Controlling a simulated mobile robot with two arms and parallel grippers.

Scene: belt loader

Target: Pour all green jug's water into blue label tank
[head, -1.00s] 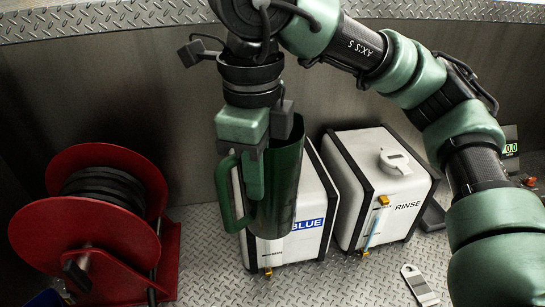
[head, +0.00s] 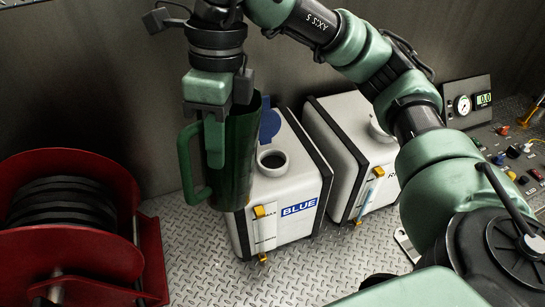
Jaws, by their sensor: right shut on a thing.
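My right gripper (head: 215,135) is shut on the green jug (head: 241,150) and holds it upright, raised above the floor. The jug's water is not visible. The jug stands in the picture just left of the blue label tank (head: 292,183), a white box with dark edges and a "BLUE" label. The jug covers part of the tank's left side. The tank's round filler neck (head: 273,162) is open, with its blue lid (head: 269,122) swung up behind it. My left gripper is not in view.
A second white tank (head: 343,130) stands right of the blue label tank, partly behind my right arm. A red hose reel (head: 65,225) is at the left. A control panel with a gauge (head: 463,104) is at the right. Bare tread-plate floor (head: 200,260) lies in front.

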